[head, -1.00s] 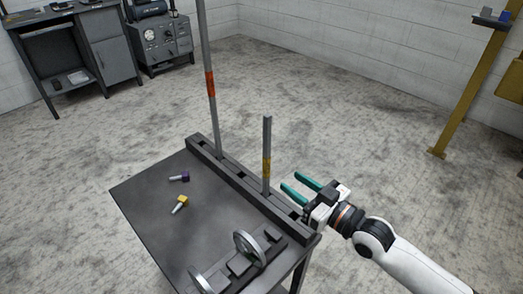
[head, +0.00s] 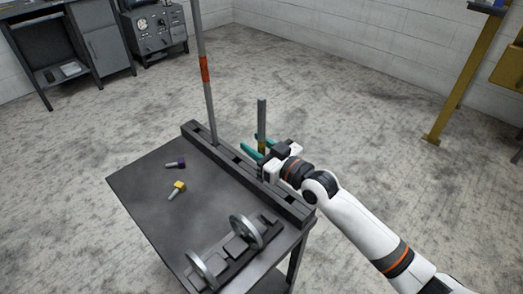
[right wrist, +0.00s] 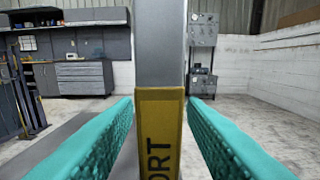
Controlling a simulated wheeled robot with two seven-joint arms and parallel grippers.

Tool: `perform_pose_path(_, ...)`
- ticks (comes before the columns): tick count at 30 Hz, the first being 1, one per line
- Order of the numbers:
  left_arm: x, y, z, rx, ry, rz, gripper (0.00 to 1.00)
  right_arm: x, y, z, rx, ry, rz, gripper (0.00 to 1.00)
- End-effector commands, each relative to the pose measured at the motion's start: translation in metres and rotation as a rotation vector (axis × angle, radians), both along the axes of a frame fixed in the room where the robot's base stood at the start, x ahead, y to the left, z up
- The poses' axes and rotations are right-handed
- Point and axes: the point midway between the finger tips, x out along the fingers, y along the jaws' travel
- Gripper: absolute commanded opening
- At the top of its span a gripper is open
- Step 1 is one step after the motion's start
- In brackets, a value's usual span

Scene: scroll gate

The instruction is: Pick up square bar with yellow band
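The square bar with the yellow band (head: 262,114) stands upright in the slotted rack on the table's far edge. Its grey shaft and yellow band (right wrist: 160,125) with dark lettering fill the middle of the right wrist view. My right gripper (head: 258,148) is open, with its green fingers on either side of the bar at about band height. In the right wrist view a gap shows between the bar and each finger. The bar's foot is hidden behind the gripper in the head view. My left gripper is not in view.
A taller bar with an orange-red band (head: 204,70) stands in the rack (head: 230,165) to the left. A purple-headed piece (head: 176,164), a yellow-headed piece (head: 177,189) and two handwheels (head: 246,231) are on the table (head: 150,200). A yellow post (head: 455,85) stands at right.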

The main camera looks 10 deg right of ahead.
Motion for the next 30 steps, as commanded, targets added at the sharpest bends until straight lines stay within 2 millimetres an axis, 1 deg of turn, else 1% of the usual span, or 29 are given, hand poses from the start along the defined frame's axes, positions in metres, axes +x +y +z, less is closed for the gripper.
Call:
perform_pose_path(5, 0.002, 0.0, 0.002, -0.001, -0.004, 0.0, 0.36, 0.0, 0.0, 0.0, -0.001, 0.001, 0.0, 0.38)
perform_pose_path(8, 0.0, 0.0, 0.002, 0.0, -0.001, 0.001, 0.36, 0.0, 0.0, 0.0, -0.001, 0.001, 0.0, 0.23)
perform_pose_path(12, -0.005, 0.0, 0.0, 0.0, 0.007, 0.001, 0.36, 0.0, 0.0, 0.0, -0.001, 0.001, 0.0, 0.01)
perform_pose_path(17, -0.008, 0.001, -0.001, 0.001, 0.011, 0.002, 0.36, 0.0, 0.0, 0.0, -0.001, 0.001, 0.0, 0.0)
perform_pose_path(24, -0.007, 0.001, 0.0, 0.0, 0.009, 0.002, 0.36, 0.0, 0.0, 0.004, 0.002, -0.003, 0.0, 0.0)
perform_pose_path(27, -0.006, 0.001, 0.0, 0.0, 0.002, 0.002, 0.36, 0.0, 0.0, 0.013, 0.003, -0.005, 0.0, 0.0)
perform_pose_path(29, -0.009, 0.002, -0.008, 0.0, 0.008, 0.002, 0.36, 0.0, 0.0, 0.022, 0.003, -0.006, 0.001, 0.0)
perform_pose_path(30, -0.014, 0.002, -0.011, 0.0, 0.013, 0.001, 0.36, 0.0, 0.0, 0.03, 0.003, -0.006, 0.001, 0.0)
